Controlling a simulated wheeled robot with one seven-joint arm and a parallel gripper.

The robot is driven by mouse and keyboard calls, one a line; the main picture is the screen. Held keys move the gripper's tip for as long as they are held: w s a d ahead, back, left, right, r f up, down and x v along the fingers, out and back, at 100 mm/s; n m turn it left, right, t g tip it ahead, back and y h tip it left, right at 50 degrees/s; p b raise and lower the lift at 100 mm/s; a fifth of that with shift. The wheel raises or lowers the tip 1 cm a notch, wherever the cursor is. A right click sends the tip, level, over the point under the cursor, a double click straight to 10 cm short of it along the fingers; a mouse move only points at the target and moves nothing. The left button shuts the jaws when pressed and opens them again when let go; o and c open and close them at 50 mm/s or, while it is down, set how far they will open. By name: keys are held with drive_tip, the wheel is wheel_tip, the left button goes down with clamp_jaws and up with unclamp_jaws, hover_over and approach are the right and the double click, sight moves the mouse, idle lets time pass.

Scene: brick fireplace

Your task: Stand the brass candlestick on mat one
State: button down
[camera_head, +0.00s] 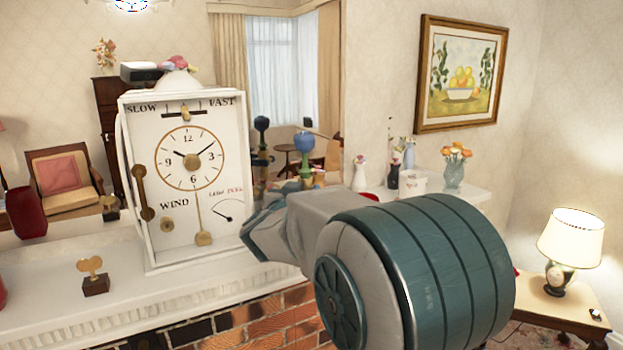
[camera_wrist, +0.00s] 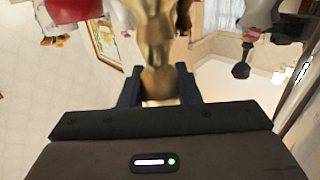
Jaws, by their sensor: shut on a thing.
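My gripper (camera_wrist: 158,86) is shut on a shiny brass thing, which looks like the brass candlestick (camera_wrist: 154,52), in the wrist view. Its narrow part sits between the two dark fingers, and its far end runs out of the top of the picture. In the head view my own arm hides the gripper and most of what it holds. I cannot make out mat one in either view, and part of the mantel shelf is hidden behind the arm.
A white clock (camera_head: 190,180) stands on the white mantel shelf (camera_head: 60,300), left of my arm. A brass key on a block (camera_head: 94,277) is at the front left. A vase of orange flowers (camera_head: 454,168) stands right. A lit lamp (camera_head: 570,245) is on a lower table.

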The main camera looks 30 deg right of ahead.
idle(0.3)
drive_tip(key=c, duration=1.1)
unclamp_jaws()
drive_tip(key=shift+s+f, duration=0.1)
drive_tip(key=shift+r, duration=0.25)
drive_tip(key=b+v, duration=0.1)
drive_tip(key=v, duration=1.1)
drive_tip(key=shift+f+b, duration=0.1)
drive_tip(key=shift+b, duration=0.2)
drive_tip(key=shift+s, duration=0.1)
